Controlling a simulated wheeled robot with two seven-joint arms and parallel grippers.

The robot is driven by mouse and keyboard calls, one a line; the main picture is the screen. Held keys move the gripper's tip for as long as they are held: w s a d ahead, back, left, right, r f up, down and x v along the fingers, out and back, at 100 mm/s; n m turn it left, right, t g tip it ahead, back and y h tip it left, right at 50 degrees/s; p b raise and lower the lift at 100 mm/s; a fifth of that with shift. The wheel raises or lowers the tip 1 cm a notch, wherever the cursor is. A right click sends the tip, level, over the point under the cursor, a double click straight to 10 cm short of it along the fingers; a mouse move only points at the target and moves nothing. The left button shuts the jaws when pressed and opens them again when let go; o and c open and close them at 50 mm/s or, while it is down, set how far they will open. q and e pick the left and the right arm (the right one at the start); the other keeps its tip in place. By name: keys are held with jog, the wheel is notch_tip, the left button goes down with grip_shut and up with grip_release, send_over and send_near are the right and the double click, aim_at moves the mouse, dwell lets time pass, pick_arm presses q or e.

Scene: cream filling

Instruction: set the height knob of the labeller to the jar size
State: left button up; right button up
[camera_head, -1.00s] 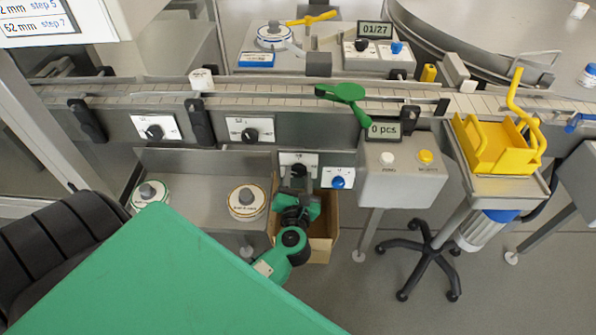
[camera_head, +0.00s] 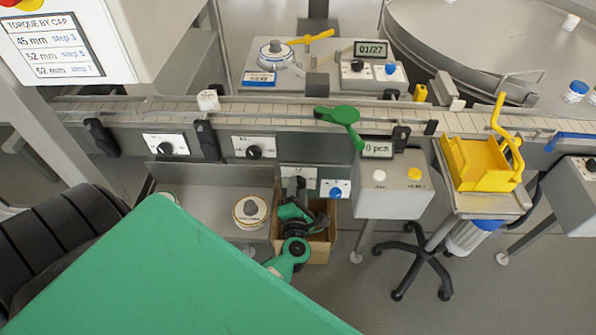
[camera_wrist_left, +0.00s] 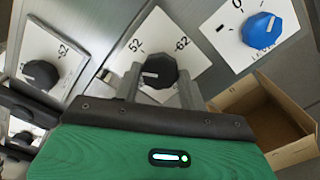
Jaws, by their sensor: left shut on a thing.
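A black knob (camera_wrist_left: 158,72) sits on a white scale plate (camera_wrist_left: 168,30) in the left wrist view. The figures 52 and 62 show above it. Its white pointer line lies toward the left finger, below the 52. My left gripper (camera_wrist_left: 158,84) is shut on this knob, one finger on each side. In the head view the gripper (camera_head: 293,190) is at the white plate (camera_head: 299,171) on the conveyor front and hides the knob. The lower part of the scale is hidden by the gripper.
A blue knob (camera_wrist_left: 262,30) is close by on the right, above an open cardboard box (camera_wrist_left: 270,115). Another black knob (camera_wrist_left: 40,74) is to the left. A counter box (camera_head: 395,190) stands right of the gripper. A torque-by-cap list (camera_head: 58,48) hangs upper left.

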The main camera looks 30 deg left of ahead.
pick_arm(q)
jog(key=m+p, duration=0.3)
jog(key=m, duration=0.1)
jog(key=shift+r+p, duration=0.15)
jog(key=shift+p, duration=0.15)
jog(key=shift+f+m+p, duration=0.2)
jog(key=shift+m+p, duration=0.65)
jog(key=shift+m, duration=0.35)
pick_arm(e)
jog(key=s+r, duration=0.1)
jog(key=s, duration=0.6)
jog(key=shift+s+d+r+g, duration=0.15)
jog(key=shift+d+r+g, duration=0.15)
jog(key=shift+d+r, duration=0.1)
pick_arm(q)
jog(key=o, duration=1)
jog(key=shift+c, duration=0.2)
jog(key=shift+s, duration=0.1)
